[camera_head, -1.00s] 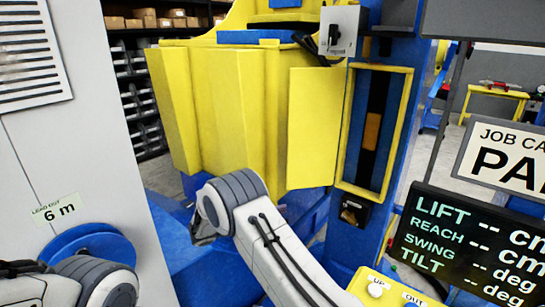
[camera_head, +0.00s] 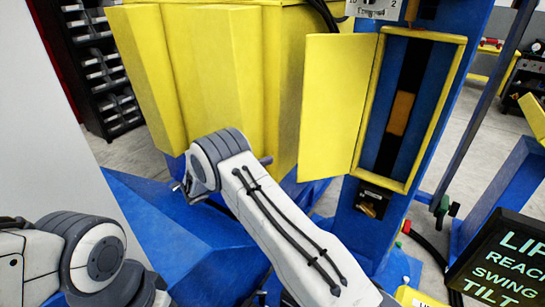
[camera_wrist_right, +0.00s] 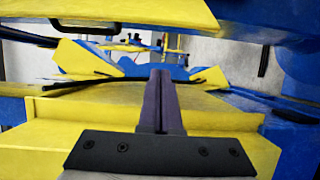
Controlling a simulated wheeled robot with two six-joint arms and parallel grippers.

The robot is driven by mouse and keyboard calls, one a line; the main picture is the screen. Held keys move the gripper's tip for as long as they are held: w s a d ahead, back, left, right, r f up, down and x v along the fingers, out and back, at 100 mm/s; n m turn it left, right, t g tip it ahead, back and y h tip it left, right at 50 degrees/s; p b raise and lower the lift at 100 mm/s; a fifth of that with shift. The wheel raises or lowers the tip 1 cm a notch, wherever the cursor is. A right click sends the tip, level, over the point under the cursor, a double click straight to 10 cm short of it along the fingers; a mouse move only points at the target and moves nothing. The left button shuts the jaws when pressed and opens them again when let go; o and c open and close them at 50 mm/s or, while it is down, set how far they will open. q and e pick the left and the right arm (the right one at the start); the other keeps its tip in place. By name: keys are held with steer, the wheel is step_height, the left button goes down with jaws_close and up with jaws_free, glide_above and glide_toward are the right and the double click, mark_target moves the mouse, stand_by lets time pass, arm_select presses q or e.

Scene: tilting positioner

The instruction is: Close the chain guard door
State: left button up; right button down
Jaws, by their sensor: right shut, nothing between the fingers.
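The chain guard door (camera_head: 335,105) is a flat yellow panel in the head view. It stands open, swung out to the left of a yellow-framed opening (camera_head: 457,95) in the blue column. A dark strip with an orange-brown block (camera_head: 401,112) shows inside the opening. My right arm reaches up in front of the yellow housing, left of and below the door; its gripper is mostly hidden behind the arm. In the right wrist view my right gripper (camera_wrist_right: 161,74) is shut and empty, with yellow surfaces below it. My left gripper is not in view.
A large folded yellow housing (camera_head: 225,75) stands left of the door. Blue base parts (camera_head: 170,235) lie below it. A black display (camera_head: 500,262) stands at the lower right. A dark shelf with bins (camera_head: 100,70) is at the back left.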

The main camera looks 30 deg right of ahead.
steer(key=w+d+p, duration=0.1)
steer(key=d+p, duration=0.3)
steer(key=d, duration=0.5)
steer(key=s+p, duration=0.1)
steer(key=s, duration=0.1)
steer(key=s+a+p, duration=0.1)
steer(key=p, duration=0.1)
steer(key=shift+s+a, duration=0.1)
steer(key=shift+s, duration=0.25)
